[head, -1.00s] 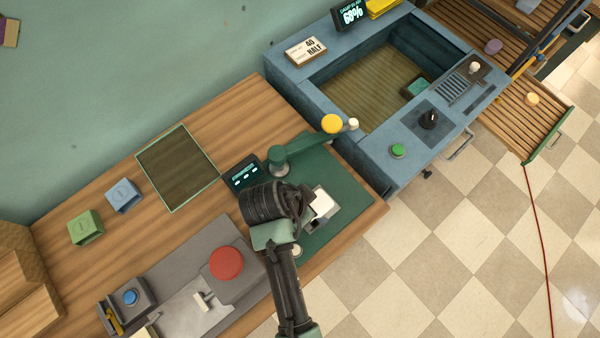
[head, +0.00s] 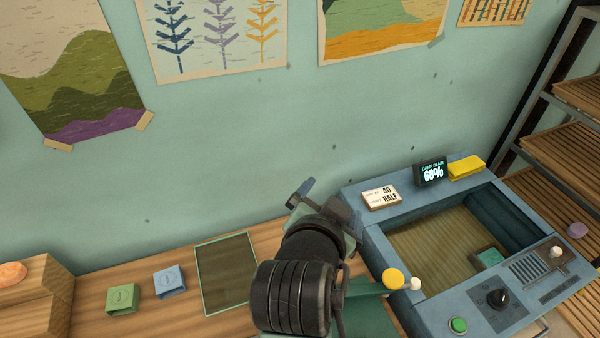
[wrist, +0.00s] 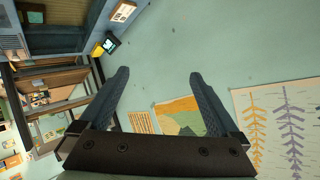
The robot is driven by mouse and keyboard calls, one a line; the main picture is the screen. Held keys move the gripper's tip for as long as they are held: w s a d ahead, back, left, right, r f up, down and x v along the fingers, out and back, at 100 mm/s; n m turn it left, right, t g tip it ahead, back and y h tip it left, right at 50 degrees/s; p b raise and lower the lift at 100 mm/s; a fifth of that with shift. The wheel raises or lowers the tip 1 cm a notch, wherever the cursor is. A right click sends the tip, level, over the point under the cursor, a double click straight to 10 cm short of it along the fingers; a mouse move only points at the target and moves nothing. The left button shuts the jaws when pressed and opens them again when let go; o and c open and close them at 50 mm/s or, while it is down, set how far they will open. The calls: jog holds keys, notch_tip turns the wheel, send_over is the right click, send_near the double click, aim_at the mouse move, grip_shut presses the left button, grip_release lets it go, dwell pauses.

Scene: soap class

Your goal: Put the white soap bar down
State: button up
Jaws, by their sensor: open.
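My gripper (head: 318,200) is raised in front of the teal wall, left of the blue basin unit. In the wrist view my gripper (wrist: 158,76) is open, with both dark fingers apart and only wall and posters seen between and beyond them. No white soap bar can be made out in the current views. My arm covers much of the green mat (head: 372,312), where a white block showed earlier, and the picture's lower edge cuts off the rest.
A dark framed panel (head: 227,270), blue block (head: 169,282) and green block (head: 122,298) lie on the wooden counter (head: 90,275). Slatted shelves (head: 570,150) stand at far right.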

notch_tip(320, 180, up, 18)
jog(key=w+a+r+n+t+y, duration=0.1)
jog(key=w+a+n+t, duration=0.15)
jog(key=t, duration=0.35)
jog(key=s+a+r+n+t+y, duration=0.1)
jog(key=s+r+n+t, duration=0.2)
jog(key=r, duration=0.8)
jog(key=s+a+r+n+t+y, duration=0.1)
jog(key=s+a+r+n+t, duration=0.1)
jog(key=s+r+t, duration=0.4)
jog(key=s+r+n, duration=0.1)
jog(key=s+r, duration=0.2)
jog(key=r, duration=0.3)
jog(key=shift+s+t+y, duration=0.2)
jog(key=shift+t+y, duration=0.1)
jog(key=shift+t, duration=0.1)
jog(key=shift+f, duration=0.1)
